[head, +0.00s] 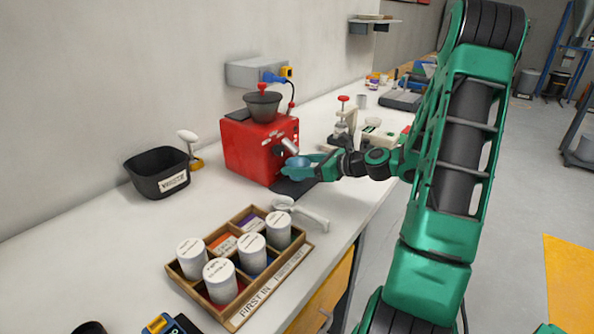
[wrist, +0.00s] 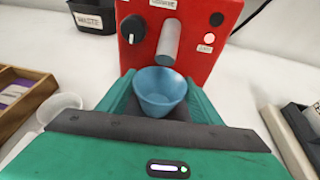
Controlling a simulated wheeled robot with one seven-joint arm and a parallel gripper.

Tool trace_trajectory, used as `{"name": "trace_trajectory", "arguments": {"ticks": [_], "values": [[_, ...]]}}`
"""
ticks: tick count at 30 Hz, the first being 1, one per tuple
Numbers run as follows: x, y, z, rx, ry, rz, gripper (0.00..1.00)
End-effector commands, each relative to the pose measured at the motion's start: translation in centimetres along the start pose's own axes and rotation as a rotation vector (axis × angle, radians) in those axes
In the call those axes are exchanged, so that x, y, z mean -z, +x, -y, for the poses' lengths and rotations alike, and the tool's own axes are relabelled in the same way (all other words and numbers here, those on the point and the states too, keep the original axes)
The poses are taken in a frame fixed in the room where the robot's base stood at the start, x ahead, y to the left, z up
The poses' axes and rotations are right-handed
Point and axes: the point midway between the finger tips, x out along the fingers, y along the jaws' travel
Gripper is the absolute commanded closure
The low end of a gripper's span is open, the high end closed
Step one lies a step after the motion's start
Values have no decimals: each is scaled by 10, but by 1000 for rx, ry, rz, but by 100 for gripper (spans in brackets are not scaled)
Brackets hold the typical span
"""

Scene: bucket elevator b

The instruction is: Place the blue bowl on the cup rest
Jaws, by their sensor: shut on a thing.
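The blue bowl (wrist: 160,88) sits between the green fingers of my gripper (wrist: 161,100) in the wrist view, upright with its opening facing up. My gripper is shut on it. In the head view the bowl (head: 298,162) is at the front of the red machine (head: 247,148), just under its grey spout (head: 290,147). In the wrist view the spout (wrist: 168,42) is right beyond the bowl. A dark flat rest (head: 293,187) lies at the foot of the machine, below my gripper (head: 311,165). I cannot tell whether the bowl touches it.
A wooden tray (head: 290,266) with several white-lidded canisters stands at the front. A black waste bin (head: 157,172) is left of the machine. A pale cup with a handle (head: 300,212) lies near the tray. Metal equipment (head: 342,128) stands right of the machine.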

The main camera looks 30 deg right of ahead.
Motion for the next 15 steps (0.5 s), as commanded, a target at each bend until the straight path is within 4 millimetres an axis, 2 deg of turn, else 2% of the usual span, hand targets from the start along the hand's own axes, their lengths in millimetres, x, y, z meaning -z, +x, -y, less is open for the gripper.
{"name": "trace_trajectory", "arguments": {"ticks": [4,15], "values": [[12,7,0,0,2,0,66],[16,8,0,0,0,0,66]]}}
